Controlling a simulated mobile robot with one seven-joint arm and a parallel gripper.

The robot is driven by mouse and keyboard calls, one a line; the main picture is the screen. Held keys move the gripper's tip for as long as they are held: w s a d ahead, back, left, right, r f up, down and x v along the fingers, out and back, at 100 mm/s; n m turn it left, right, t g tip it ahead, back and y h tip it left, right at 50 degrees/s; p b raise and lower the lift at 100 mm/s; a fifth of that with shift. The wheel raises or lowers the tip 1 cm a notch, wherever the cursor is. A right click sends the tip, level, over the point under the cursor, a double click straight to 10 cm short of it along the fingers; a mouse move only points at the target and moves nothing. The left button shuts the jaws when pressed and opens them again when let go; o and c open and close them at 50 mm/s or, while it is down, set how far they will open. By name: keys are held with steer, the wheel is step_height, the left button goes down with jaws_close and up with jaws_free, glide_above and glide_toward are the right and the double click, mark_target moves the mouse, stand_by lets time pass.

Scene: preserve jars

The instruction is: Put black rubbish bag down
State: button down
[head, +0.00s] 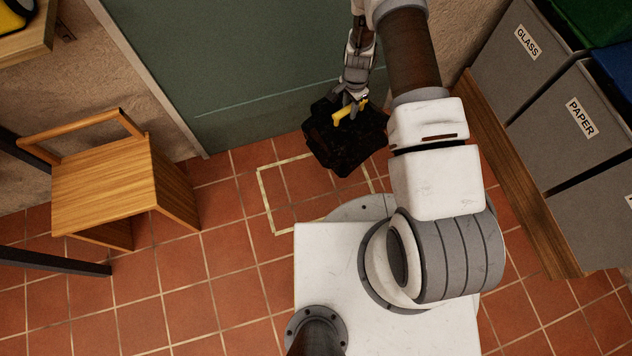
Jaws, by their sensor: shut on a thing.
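The black rubbish bag (345,142) hangs below my gripper (350,108), in front of the green door. My gripper points down and is shut on the top of the bag; yellow parts show at its fingers. The bag overlaps the upper right part of a pale square outline (265,196) marked on the tiled floor. Whether the bag's underside touches the floor cannot be told from this view. My arm and base hide the right and lower parts of the outline.
A wooden step stool (104,185) stands at the left. Grey bins labelled GLASS (520,55) and PAPER (572,125) stand at the right behind a wooden board (520,180). The green door (230,60) closes off the back. Red floor tiles (190,270) lie clear at centre left.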

steer(key=f+m+b, duration=0.1)
steer(key=f, duration=0.4)
steer(key=s+f+m+b, duration=0.1)
steer(key=f+b, duration=0.1)
steer(key=f, duration=0.3)
steer(key=s+f+m+b, duration=0.1)
steer(key=f, duration=0.4)
steer(key=shift+d+f+m, duration=0.15)
steer(key=shift+f+m, duration=0.1)
steer(key=shift+m, duration=0.05)
steer(key=shift+a+f+b, duration=0.25)
steer(key=shift+b, duration=0.1)
steer(key=s+a+f+b, duration=0.4)
steer(key=a+f+b, duration=0.1)
steer(key=a+f, duration=0.5)
steer(key=shift+s+f, duration=0.25)
steer(key=shift+f, duration=0.1)
steer(key=c, duration=0.7)
jaws_free()
steer(key=shift+f, duration=0.1)
steer(key=shift+o, duration=0.2)
